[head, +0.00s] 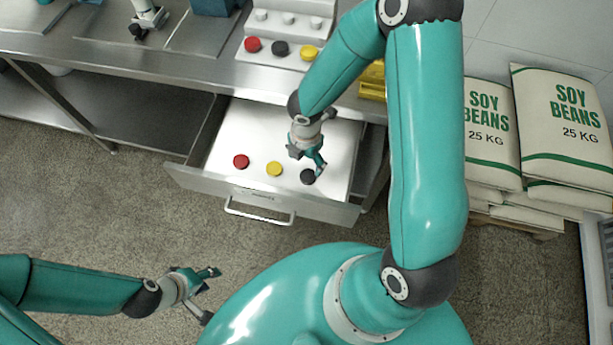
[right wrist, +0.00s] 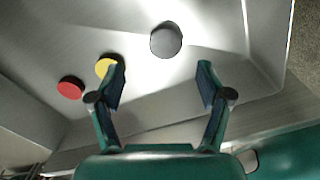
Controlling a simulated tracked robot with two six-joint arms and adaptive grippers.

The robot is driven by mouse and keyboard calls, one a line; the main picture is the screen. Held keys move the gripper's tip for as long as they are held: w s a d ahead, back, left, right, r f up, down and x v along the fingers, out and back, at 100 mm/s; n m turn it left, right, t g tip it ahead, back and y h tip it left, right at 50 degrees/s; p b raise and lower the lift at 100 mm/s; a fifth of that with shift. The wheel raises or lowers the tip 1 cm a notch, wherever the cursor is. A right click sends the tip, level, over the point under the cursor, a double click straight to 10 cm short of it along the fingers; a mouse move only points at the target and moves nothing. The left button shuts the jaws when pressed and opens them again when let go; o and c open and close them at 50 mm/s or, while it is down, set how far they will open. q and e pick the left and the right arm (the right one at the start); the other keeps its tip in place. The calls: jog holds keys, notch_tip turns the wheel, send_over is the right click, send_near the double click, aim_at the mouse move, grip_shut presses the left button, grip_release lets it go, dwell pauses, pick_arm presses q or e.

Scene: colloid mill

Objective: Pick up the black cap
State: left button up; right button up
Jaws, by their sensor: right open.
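The black cap (head: 307,176) lies in the open drawer, at the right end of a row with a yellow cap (head: 274,169) and a red cap (head: 240,161). My right gripper (head: 318,166) is above the drawer near the black cap. In the right wrist view the right gripper (right wrist: 161,85) is open and empty, and the black cap (right wrist: 166,41) lies beyond the gap between its fingertips. The yellow cap (right wrist: 108,67) is partly behind the left finger, with the red cap (right wrist: 70,87) further left. My left gripper (head: 206,278) is over the floor at lower left, away from the drawer.
The drawer (head: 260,205) has raised walls and a front handle (head: 258,216). On the steel table (head: 130,60) above it, a white block (head: 268,68) carries another red, black and yellow cap. Soy bean sacks (head: 560,125) are stacked at right.

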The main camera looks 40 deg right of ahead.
aim_at(308, 176)
jog(key=shift+s+f, duration=0.1)
jog(key=shift+f, duration=0.75)
jog(key=f, duration=0.1)
jog(key=f+b, duration=0.1)
jog(key=f, duration=0.1)
jog(key=f+b, duration=0.1)
jog(key=shift+s+f, duration=0.35)
jog(key=shift+f, duration=0.35)
jog(key=c, duration=0.8)
